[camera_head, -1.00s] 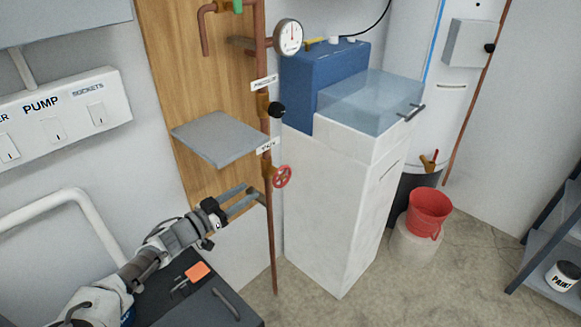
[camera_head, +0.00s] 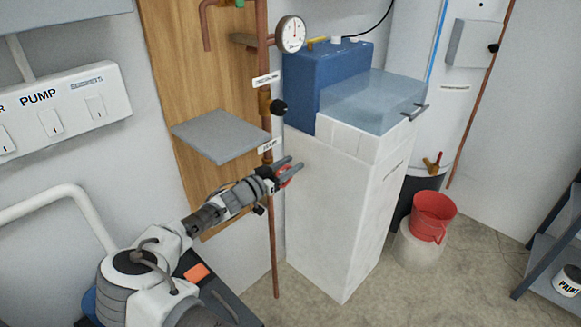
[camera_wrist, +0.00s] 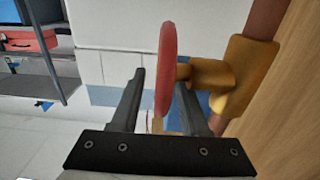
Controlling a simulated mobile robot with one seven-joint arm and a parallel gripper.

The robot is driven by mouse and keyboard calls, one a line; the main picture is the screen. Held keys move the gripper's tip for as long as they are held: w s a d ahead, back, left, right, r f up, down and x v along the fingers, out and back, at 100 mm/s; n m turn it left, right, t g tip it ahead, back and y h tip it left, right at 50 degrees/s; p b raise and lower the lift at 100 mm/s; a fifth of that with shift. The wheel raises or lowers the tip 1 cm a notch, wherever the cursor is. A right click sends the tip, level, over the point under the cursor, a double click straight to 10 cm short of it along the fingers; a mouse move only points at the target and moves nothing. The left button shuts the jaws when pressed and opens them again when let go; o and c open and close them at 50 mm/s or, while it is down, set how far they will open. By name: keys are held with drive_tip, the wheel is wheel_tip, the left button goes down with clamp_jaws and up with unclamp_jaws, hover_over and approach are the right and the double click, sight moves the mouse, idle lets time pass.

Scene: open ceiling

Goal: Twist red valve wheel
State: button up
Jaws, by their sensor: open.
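The red valve wheel (camera_wrist: 166,70) shows edge-on in the wrist view, joined by a short stem to a brass valve body (camera_wrist: 232,75) on a copper pipe. My gripper (camera_wrist: 160,98) is open, with one finger on each side of the wheel's near rim. The right finger lies between the wheel and the brass body; whether either finger touches the wheel cannot be told. In the head view my gripper (camera_head: 288,170) covers most of the wheel (camera_head: 286,177), and only part of the red rim shows.
A grey shelf (camera_head: 220,136) juts from the wooden board just above my arm. A white cabinet (camera_head: 335,210) stands close to the right of the wheel. A black knob (camera_head: 279,107) and a gauge (camera_head: 291,33) sit higher on the pipe (camera_head: 273,250).

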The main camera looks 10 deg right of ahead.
drive_tip(key=shift+w+d, duration=0.1)
clamp_jaws()
idle(0.4)
drive_tip(key=shift+d+g+y+p, duration=0.2)
drive_tip(key=shift+g+y+p, duration=0.2)
drive_tip(key=shift+y, duration=0.3)
drive_tip(key=shift+w+f+g+y, duration=0.15)
drive_tip(key=shift+f+g+y, duration=0.35)
drive_tip(key=shift+y, duration=0.2)
unclamp_jaws()
